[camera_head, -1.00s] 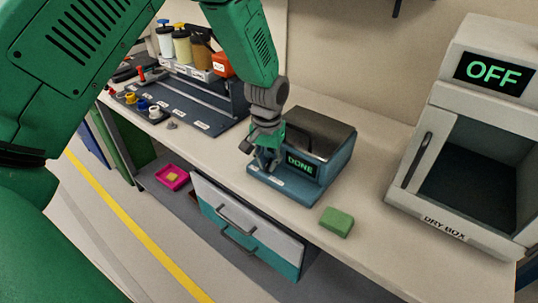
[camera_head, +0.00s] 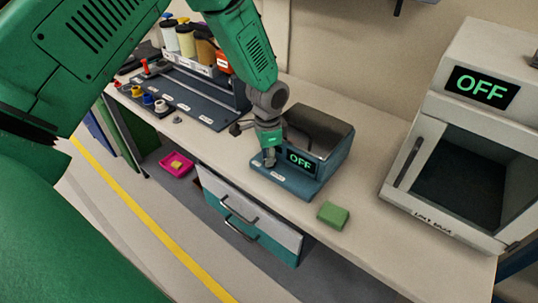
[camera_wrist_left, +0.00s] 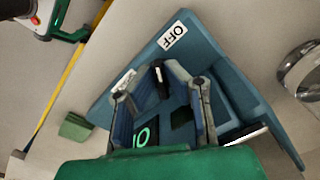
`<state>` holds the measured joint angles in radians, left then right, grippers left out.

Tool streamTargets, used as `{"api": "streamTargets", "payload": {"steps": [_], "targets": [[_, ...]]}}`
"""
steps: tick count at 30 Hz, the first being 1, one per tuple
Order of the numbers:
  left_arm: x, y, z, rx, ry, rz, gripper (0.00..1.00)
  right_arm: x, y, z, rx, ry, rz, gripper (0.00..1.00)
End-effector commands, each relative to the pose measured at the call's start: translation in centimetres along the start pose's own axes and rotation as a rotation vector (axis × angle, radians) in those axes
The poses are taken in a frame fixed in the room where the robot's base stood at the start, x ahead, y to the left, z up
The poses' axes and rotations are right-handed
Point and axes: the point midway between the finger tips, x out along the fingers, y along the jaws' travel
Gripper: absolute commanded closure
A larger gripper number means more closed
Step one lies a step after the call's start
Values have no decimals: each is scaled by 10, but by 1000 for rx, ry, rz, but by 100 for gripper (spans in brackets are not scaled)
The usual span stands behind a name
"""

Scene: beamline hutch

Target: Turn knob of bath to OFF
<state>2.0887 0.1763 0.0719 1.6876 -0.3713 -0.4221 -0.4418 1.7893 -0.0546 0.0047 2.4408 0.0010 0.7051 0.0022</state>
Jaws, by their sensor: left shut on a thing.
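The bath (camera_head: 331,164) is a blue box with an open top on the bench, and its front display (camera_head: 300,160) reads OFF in green. In the left wrist view the bath's blue base (camera_wrist_left: 215,62) carries a white OFF label (camera_wrist_left: 172,35). My left gripper (camera_head: 269,160) points down at the bath's front ledge, left of the display. In the left wrist view its fingers (camera_wrist_left: 162,82) are closed around the small dark knob (camera_wrist_left: 158,72), which has a pale mark and is partly hidden by them. My right gripper is in neither view.
A green block (camera_head: 333,214) lies in front of the bath. The dry box (camera_head: 437,170) stands at right, its display also reading OFF. A dark rack with bottles (camera_head: 192,90) is at left. Drawers (camera_head: 247,222) and a pink tray (camera_head: 177,163) are below.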

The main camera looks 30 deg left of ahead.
Motion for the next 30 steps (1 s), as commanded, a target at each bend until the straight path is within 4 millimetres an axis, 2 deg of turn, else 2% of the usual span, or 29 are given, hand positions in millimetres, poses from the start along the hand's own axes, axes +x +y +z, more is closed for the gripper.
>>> {"api": "streamTargets", "payload": {"steps": [9,24,26,27,30], "targets": [[-1,-3,0,108,3,-3,100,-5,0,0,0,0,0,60],[-1,-3,-1,129,3,-4,100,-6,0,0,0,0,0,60],[-1,-3,-1,128,3,-4,76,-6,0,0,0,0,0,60],[-1,-3,-1,128,3,-4,71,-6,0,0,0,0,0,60],[-1,-3,-1,128,2,-3,71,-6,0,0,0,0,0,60]]}}
